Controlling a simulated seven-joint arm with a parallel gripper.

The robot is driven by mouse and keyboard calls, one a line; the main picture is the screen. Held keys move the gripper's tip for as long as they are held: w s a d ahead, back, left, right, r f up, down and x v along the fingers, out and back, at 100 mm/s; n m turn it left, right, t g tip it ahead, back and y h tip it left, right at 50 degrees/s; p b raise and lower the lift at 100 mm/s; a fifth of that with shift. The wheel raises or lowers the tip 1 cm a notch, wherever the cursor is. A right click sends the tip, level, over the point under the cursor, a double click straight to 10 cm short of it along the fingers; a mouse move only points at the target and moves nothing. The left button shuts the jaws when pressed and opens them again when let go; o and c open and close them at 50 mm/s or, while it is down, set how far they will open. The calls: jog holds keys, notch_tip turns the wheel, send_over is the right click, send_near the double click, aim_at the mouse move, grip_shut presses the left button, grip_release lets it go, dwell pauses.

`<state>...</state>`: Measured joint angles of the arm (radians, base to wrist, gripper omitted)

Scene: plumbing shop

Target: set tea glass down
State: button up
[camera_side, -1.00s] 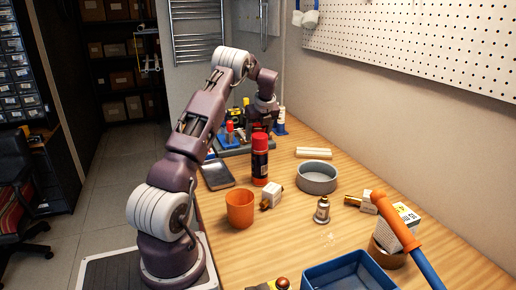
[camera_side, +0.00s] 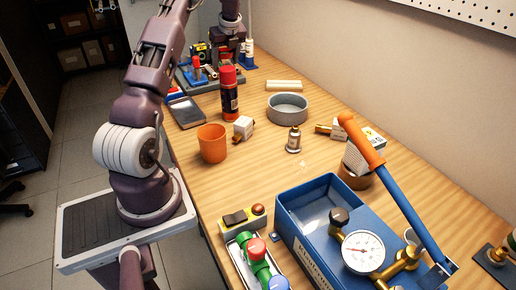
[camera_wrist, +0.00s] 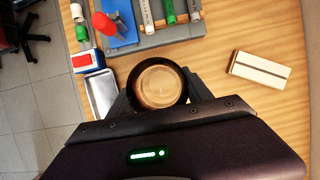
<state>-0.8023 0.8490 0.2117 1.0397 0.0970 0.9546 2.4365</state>
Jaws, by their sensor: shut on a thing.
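The tea glass (camera_wrist: 158,86) shows from above in the wrist view as a dark round rim around a light brown inside. My gripper (camera_wrist: 161,92) is shut on it, with one finger on each side. Wood table top lies around it; I cannot tell whether its base touches the table. In the side view my gripper (camera_side: 228,38) is at the far end of the table, and I cannot make out the glass there, behind the red-capped can (camera_side: 229,93).
A grey rack (camera_wrist: 165,40) with a blue part and rolls lies just beyond the glass. A silver tray (camera_wrist: 102,92) is close on the left, a pale block (camera_wrist: 258,70) on the right. Bare wood lies between glass and block. A grey round dish (camera_side: 288,108) stands nearer the side camera.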

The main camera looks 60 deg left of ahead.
notch_tip(320, 180, up, 10)
jog(key=w+d+n+g+h, duration=0.15)
jog(key=d+n, duration=0.25)
jog(key=d, duration=0.7)
jog(key=w+d+n+g+y, duration=0.15)
jog(key=d+n, duration=0.25)
jog(key=d, duration=0.7)
jog(key=s+d+n+g+h, duration=0.15)
jog(key=s+d+n, duration=0.4)
jog(key=d, duration=0.65)
jog(key=s+d+n+h, duration=0.35)
jog(key=s+d, duration=0.25)
jog(key=d, duration=0.6)
jog(key=shift+n+y, duration=0.3)
jog(key=shift+n, duration=0.1)
jog(key=f, duration=2.1)
jog(key=shift+w+f, duration=0.1)
jog(key=shift+w, duration=0.15)
